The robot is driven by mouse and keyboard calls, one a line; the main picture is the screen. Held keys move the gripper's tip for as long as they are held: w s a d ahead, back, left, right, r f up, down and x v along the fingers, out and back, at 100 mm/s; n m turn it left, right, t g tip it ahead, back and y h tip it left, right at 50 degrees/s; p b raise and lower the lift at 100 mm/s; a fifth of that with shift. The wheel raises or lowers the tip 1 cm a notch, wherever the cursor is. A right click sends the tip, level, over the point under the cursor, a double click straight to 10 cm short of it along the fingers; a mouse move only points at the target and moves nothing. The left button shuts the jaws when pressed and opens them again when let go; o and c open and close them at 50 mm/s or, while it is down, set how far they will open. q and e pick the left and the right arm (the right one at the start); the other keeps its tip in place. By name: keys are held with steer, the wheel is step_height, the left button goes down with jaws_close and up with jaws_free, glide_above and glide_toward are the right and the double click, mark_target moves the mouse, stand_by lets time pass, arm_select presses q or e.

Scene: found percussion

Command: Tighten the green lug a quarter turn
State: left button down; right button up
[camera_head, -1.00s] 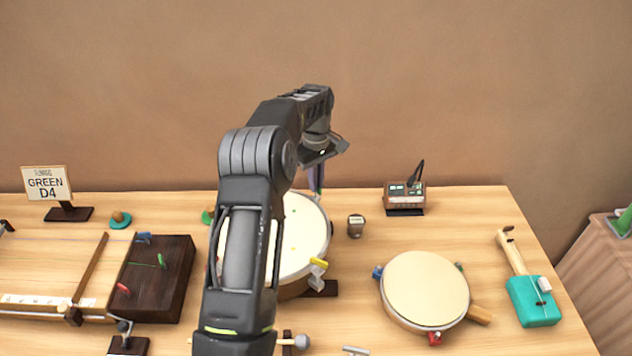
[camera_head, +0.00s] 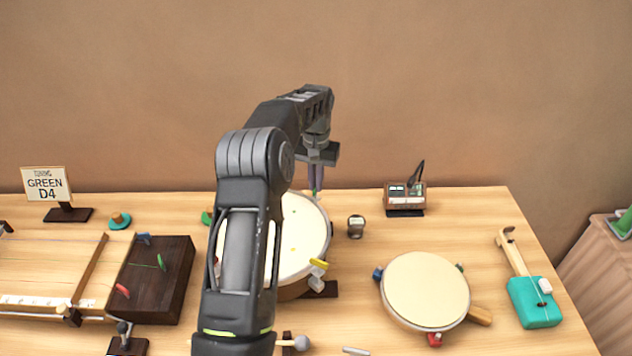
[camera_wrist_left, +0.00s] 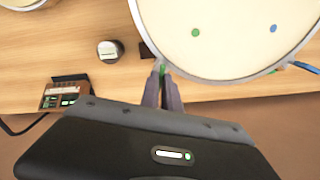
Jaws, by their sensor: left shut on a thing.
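The drum (camera_head: 304,230) has a pale round head and stands mid-table, partly hidden behind my left arm. My left gripper (camera_head: 315,188) points down at its far right rim. In the left wrist view my gripper (camera_wrist_left: 162,80) is shut on the green lug (camera_wrist_left: 162,70), of which only a bit of green shows between the fingertips at the rim. The drum head (camera_wrist_left: 225,55) carries a green dot and a blue dot there. My right gripper is not in view.
A yellow lug (camera_head: 318,263) is on the drum's near right side. A small dark cylinder (camera_head: 356,226) and a boxy meter (camera_head: 405,196) stand to the right. A frame drum (camera_head: 425,288) lies front right. A sign (camera_head: 46,184) reads "GREEN D4".

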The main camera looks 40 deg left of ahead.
arm_select(q)
steer(key=shift+m, duration=1.1)
steer(key=shift+r, duration=0.1)
steer(key=c, duration=1.6)
jaws_free()
step_height(320, 180, up, 8)
steer(key=shift+f, duration=0.1)
steer(key=shift+f, duration=0.1)
